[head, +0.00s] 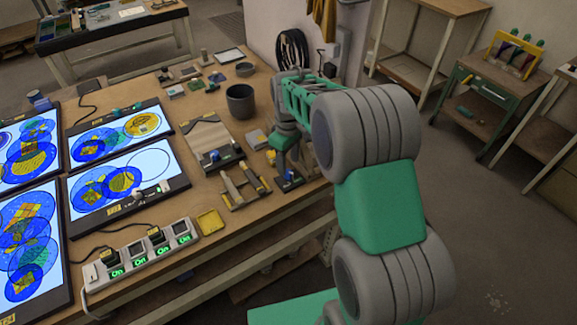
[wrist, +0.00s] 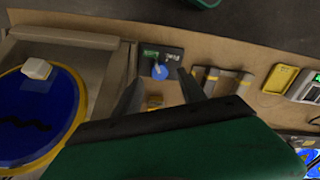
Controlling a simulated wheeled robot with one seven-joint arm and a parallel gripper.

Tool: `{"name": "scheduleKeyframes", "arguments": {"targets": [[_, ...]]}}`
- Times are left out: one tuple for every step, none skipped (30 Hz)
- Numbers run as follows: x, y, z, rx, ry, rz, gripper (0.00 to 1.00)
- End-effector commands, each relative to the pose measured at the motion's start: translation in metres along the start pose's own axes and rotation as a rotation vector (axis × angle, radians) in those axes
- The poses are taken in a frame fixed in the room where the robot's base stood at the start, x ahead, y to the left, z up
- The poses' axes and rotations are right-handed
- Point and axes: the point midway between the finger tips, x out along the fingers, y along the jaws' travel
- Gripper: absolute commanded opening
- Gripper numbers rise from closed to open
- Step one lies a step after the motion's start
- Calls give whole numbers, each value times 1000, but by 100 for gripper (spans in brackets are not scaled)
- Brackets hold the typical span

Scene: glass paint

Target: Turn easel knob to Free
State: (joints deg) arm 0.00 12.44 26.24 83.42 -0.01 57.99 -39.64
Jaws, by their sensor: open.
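The easel knob (wrist: 160,72) is a blue round knob on a small dark plate (wrist: 176,54) in the wrist view. Small lettering, partly green, lies on the plate beside the knob; I cannot read it surely. In the head view the knob (head: 291,177) is a small blue spot at the table's right edge, beside my arm. My gripper (wrist: 160,75) is open and empty, with its two fingers spread on either side of the knob in the picture. I cannot tell whether they touch it. In the head view my arm partly hides the area around the gripper (head: 284,152).
Left in the wrist view is a blue disc (wrist: 30,115) with a yellow rim and a pale block. Grey yellow-banded bars (head: 243,184), a yellow tray (head: 211,221) and a lit power strip (head: 141,252) lie nearby. Another board with a blue knob (head: 215,156) and a dark pot (head: 240,100) stand behind.

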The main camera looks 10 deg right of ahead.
Motion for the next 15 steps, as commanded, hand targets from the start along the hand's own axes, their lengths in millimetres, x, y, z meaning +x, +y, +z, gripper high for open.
{"name": "scheduleKeyframes", "arguments": {"targets": [[9, -1, 1, 1, -4, -3, 48], [14, -1, 2, 1, -4, -3, 48], [21, 0, 1, 2, -3, -2, 48], [26, 0, 1, 2, -3, -2, 48], [30, 0, 1, 2, -2, -1, 48], [34, 0, 1, 3, -1, -1, 48], [36, 0, 1, 3, -1, -1, 48], [38, 0, 1, 3, 0, 0, 48], [40, 0, 1, 3, 1, 1, 48], [40, 0, 0, 3, 1, 1, 48], [41, 1, 0, 3, 1, 1, 48], [41, 1, 0, 3, 1, 1, 48], [41, 1, 0, 3, 1, 1, 48], [41, 0, 0, 3, 1, 1, 48], [41, 0, 0, 3, 1, 1, 48]]}}
